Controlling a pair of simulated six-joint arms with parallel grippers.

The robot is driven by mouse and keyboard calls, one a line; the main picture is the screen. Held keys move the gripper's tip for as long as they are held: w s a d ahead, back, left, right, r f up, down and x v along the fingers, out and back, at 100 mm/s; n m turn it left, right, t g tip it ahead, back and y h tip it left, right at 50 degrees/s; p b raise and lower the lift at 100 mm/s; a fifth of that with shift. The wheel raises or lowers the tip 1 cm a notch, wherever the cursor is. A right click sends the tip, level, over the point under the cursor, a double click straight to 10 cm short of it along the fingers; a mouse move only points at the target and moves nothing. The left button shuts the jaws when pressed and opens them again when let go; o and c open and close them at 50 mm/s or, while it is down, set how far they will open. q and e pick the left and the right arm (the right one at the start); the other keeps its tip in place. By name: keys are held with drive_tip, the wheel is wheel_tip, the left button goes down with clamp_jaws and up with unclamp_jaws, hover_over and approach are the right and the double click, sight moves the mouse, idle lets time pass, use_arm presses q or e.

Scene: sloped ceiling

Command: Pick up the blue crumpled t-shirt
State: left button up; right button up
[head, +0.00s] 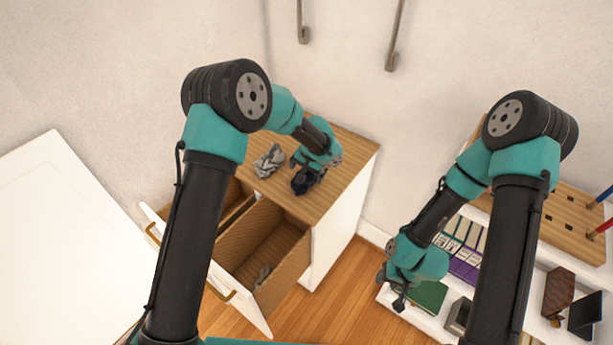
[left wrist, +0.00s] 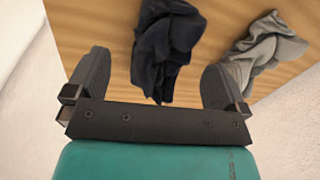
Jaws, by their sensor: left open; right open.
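The blue crumpled t-shirt (head: 304,183) shows as a very dark navy, bunched cloth on the wooden top of the dresser. In the left wrist view the dark t-shirt (left wrist: 160,50) lies between and beyond the two open fingers. My left gripper (head: 308,165) is open at the t-shirt, partly covering it in the head view; I cannot tell whether it touches. My left gripper (left wrist: 155,78) holds nothing in the wrist view. My right gripper (head: 391,290) is open and empty, hanging low near the shelf on the right.
A grey crumpled cloth (head: 269,161) lies close left of the t-shirt on the dresser top (head: 345,160). Two drawers stand pulled out below, the lower one (head: 270,235) with a grey item inside. A white shelf with books (head: 465,270) stands right. Hooks (head: 393,55) hang on the wall.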

sight(307, 175)
use_arm(q)
drive_tip(key=shift+w+a+f, duration=0.15)
drive_tip(key=shift+w+f, duration=0.05)
drive_tip(key=shift+f, duration=1.1)
drive_tip(key=shift+w+a+f, duration=0.15)
drive_tip(key=shift+f, duration=1.15)
drive_tip(key=c, duration=1)
drive_tip(key=shift+r, duration=0.15)
drive_tip(key=shift+r, duration=0.55)
drive_tip(key=shift+s+r, duration=0.2)
drive_tip(key=shift+r, duration=0.4)
drive_tip(key=shift+s+r, duration=0.2)
drive_tip(key=shift+r, duration=0.35)
drive_tip(key=s, duration=0.5)
drive_tip(key=s+r, duration=0.1)
drive_tip(key=s, duration=0.4)
drive_tip(key=s+d, duration=0.1)
drive_tip(key=s, duration=0.4)
drive_tip(key=shift+s+r, duration=0.15)
drive_tip(key=shift+r, duration=0.05)
